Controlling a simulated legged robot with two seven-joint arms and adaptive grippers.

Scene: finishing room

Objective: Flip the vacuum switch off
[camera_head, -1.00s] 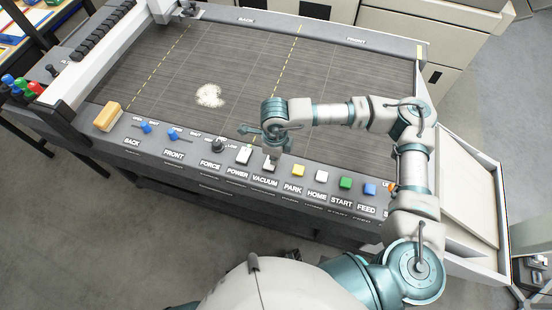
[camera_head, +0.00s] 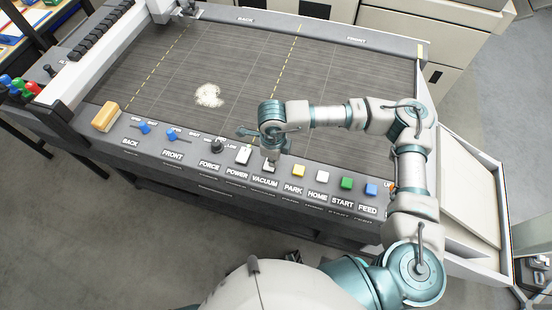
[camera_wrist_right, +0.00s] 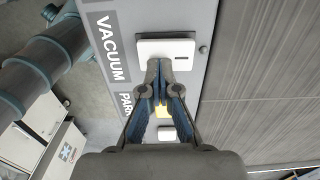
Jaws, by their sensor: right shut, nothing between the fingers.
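The vacuum switch (camera_head: 266,168) is a pale rocker plate above the VACUUM label on the front control strip, between the power and park controls. In the right wrist view its white plate (camera_wrist_right: 150,49) lies just beyond the fingertips. My right gripper (camera_head: 271,160) points down over this switch and hides part of it. In the wrist view its fingertips (camera_wrist_right: 161,64) are together with nothing between them, overlapping the plate's near edge. Whether they touch, and which way the rocker is tilted, I cannot tell. My left gripper is not recognisable in view.
The power switch (camera_head: 243,155) stands close on the left, and the yellow park button (camera_head: 299,171) close on the right. A force knob (camera_head: 218,146) and blue sliders sit further left. The dark bed (camera_head: 340,80) behind is mostly clear, with a pale heap (camera_head: 209,96) on it.

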